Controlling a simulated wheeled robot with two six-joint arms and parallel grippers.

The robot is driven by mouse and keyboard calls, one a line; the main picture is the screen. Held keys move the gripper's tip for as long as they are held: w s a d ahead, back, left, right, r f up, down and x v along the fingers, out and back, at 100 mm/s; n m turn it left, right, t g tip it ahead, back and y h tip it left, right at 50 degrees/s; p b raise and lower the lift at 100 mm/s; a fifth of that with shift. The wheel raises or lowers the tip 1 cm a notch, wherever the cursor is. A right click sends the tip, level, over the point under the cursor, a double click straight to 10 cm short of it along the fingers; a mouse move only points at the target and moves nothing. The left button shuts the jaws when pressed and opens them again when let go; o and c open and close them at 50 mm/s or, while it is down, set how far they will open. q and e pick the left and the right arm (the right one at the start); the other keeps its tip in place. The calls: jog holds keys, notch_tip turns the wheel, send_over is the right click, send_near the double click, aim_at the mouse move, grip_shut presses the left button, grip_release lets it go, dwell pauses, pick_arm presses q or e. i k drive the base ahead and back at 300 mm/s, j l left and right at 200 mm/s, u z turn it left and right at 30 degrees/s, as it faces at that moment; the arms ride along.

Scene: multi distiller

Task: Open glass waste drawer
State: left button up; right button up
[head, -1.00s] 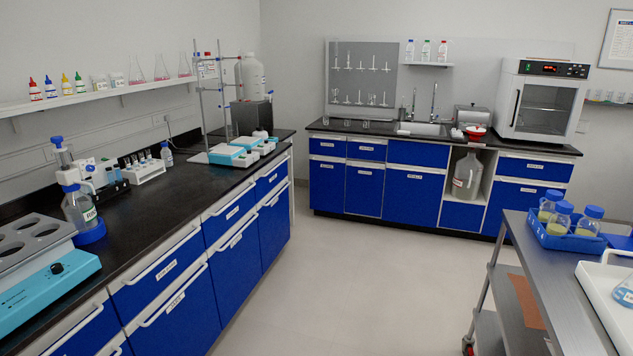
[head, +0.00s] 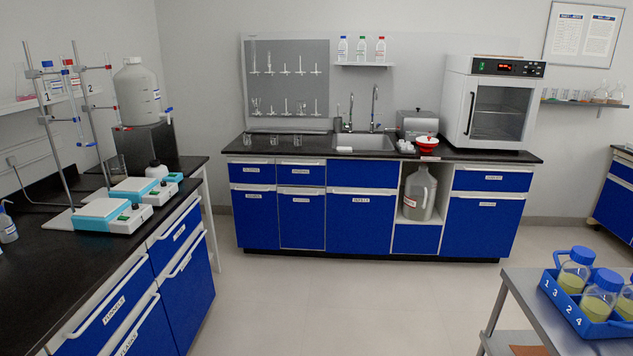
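Blue labelled drawers and doors line the far counter (head: 470,155), all shut. Its upper row has two small left drawers (head: 252,173) and (head: 301,175), a wide middle one (head: 361,176) under the sink and a right one (head: 492,180) under the oven. The near left counter also has shut blue drawers, one at its far end (head: 175,233). The labels are too small for me to read which is the glass waste drawer. Neither of my grippers is in view.
The left counter (head: 62,245) carries stirrers and burette stands. A steel cart (head: 530,300) with a blue bottle rack (head: 585,318) stands at the lower right. The floor (head: 370,300) between them is clear up to the far cabinets.

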aim_at(302, 210)
jog(key=i+z, duration=0.2)
jog(key=i, duration=2.35)
jog(key=i+l+u, duration=0.15)
jog(key=i, duration=0.65)
